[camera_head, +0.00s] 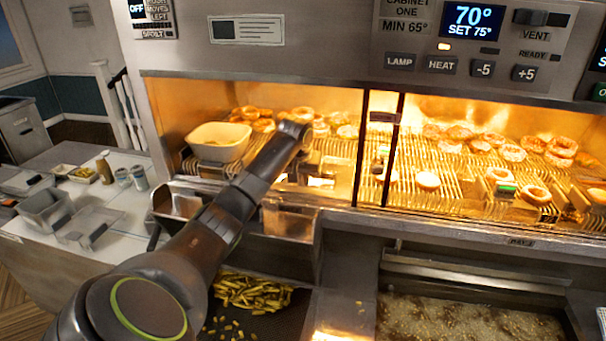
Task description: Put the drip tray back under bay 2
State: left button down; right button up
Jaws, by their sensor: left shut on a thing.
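My left arm (232,212) rises from the lower left, and its wrist bends at the opening of the heated cabinet. My left gripper (314,181) is small and partly hidden at the cabinet's front, left of the dividing post. It is shut on a shiny metal piece (340,178), which may be the drip tray; its full outline is not clear. A small tag (520,242) sits on the ledge below the right part of the cabinet, too small to read, so I cannot tell which bay is bay 2. My right gripper is not in view.
Rings and buns lie on the cabinet's ribbed rack (455,180). A cream bowl (218,142) stands at its left end. Below are fries (250,292) and a bubbling fryer vat (465,318). A white counter (125,205) at left holds containers and cups.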

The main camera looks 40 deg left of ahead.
aim_at(301, 175)
pick_arm(q)
jog(key=shift+f, duration=0.15)
jog(key=c, duration=1.5)
grip_release()
jog(key=shift+r, duration=0.2)
jog(key=shift+s+r+b, duration=0.1)
jog(key=shift+r+b, duration=0.15)
jog(key=shift+b, duration=0.1)
jog(key=b+v, duration=0.2)
jog(key=v, duration=0.4)
jog(key=shift+s+d+b, duration=0.1)
jog(key=shift+b, duration=0.25)
jog(key=shift+s+r, duration=0.1)
jog(key=shift+r, duration=0.3)
jog(key=shift+d+f, duration=0.1)
